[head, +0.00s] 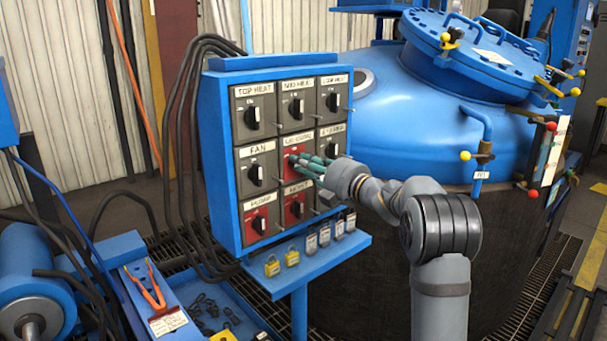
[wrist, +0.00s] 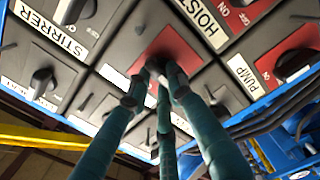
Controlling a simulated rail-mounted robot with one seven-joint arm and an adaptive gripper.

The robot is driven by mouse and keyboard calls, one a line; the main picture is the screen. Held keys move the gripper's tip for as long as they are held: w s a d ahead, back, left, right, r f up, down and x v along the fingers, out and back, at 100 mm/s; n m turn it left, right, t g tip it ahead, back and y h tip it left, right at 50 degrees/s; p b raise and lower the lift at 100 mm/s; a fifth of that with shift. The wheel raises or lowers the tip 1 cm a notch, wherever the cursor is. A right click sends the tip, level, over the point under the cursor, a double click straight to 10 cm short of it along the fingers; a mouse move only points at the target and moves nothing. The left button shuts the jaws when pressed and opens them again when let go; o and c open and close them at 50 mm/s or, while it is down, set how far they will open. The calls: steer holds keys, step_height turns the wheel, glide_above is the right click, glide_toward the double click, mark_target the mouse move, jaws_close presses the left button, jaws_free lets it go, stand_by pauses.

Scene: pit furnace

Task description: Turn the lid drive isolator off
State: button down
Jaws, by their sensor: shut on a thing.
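The lid drive isolator (head: 306,150) is the red-plated switch in the middle of the panel's grid, under a white label that is hard to read. In the wrist view its red plate (wrist: 184,48) is in the centre. My gripper (head: 294,160) has green fingers and reaches the isolator from the right. In the wrist view my gripper (wrist: 158,72) is shut on the dark knob of this isolator. The fingers cover most of the knob, so I cannot tell which way it points.
Other isolators surround it closely: FAN (head: 256,172) to the left, HOIST (head: 297,208) below, PUMP (head: 259,222) at lower left. Padlocks (head: 292,257) sit on the blue shelf below the panel. The blue furnace vessel (head: 400,110) stands behind my arm.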

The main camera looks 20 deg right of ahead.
steer(key=shift+n+b, duration=0.4)
steer(key=shift+n, duration=0.1)
steer(key=c, duration=1.5)
jaws_free()
steer(key=shift+c, duration=0.2)
steer(key=shift+s, duration=0.1)
steer(key=v, duration=1.2)
